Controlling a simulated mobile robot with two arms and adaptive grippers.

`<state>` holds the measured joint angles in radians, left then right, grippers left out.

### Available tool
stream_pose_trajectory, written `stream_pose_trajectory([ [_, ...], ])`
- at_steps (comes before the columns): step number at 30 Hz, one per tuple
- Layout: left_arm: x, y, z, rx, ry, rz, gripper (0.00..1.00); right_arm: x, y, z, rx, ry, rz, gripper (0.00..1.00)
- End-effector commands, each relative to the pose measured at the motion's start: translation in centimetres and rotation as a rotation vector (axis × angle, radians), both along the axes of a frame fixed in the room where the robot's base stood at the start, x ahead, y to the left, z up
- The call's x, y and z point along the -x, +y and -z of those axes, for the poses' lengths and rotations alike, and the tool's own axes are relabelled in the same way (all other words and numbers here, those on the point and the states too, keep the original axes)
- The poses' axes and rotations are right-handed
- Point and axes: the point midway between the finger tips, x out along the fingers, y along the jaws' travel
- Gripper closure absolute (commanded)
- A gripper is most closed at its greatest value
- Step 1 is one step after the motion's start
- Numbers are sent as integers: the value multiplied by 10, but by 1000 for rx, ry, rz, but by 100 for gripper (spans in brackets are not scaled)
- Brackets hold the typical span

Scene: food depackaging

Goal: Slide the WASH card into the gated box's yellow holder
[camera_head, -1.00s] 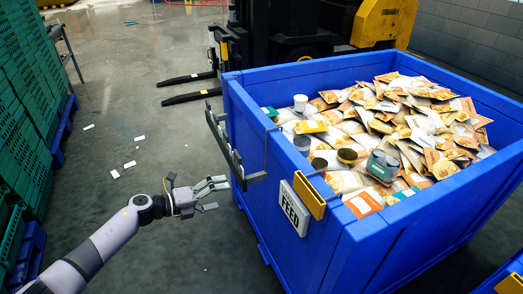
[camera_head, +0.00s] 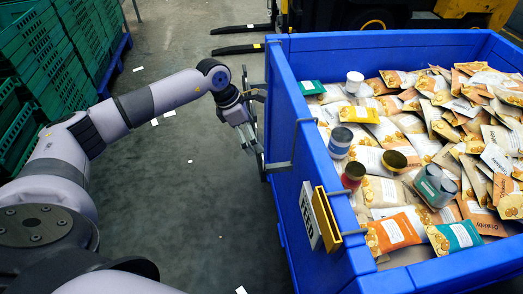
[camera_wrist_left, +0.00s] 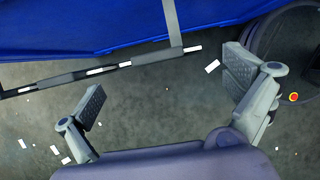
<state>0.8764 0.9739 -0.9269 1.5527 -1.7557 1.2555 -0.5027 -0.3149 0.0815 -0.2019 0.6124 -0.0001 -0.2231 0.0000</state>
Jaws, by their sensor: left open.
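A big blue box (camera_head: 306,118) full of food packages fills the right of the head view. A yellow holder (camera_head: 328,217) is on its near left corner, with a white card reading FEED (camera_head: 309,215) beside it. I see no WASH card in these views. My left gripper (camera_head: 256,108) is open beside the box's left wall, near a dark bar hung there on metal brackets. The wrist view shows the spread fingers of my left gripper (camera_wrist_left: 163,72) with nothing between them, and the bar (camera_wrist_left: 65,78) above the left finger. My right gripper is out of view.
Pouches, jars and tins (camera_head: 437,185) fill the box. Green crates (camera_head: 45,70) are stacked at the left. A forklift with dark forks (camera_head: 240,38) stands behind the box. The grey floor (camera_head: 215,200) between crates and box is clear except for small white scraps.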

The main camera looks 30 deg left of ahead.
Motion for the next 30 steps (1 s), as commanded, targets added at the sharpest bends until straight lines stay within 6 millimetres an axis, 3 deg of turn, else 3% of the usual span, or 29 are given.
stream_pose_trajectory([
  [3, -5, -7, 18, 2, 1, -1, 0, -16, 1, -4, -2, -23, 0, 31],
  [8, -8, -10, 31, 2, 1, -1, 0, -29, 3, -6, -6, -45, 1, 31],
  [21, -23, -30, 75, 1, 2, 0, 0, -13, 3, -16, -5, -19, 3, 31],
  [30, -24, -30, 78, 1, 0, -1, 2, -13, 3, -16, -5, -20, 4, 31],
])
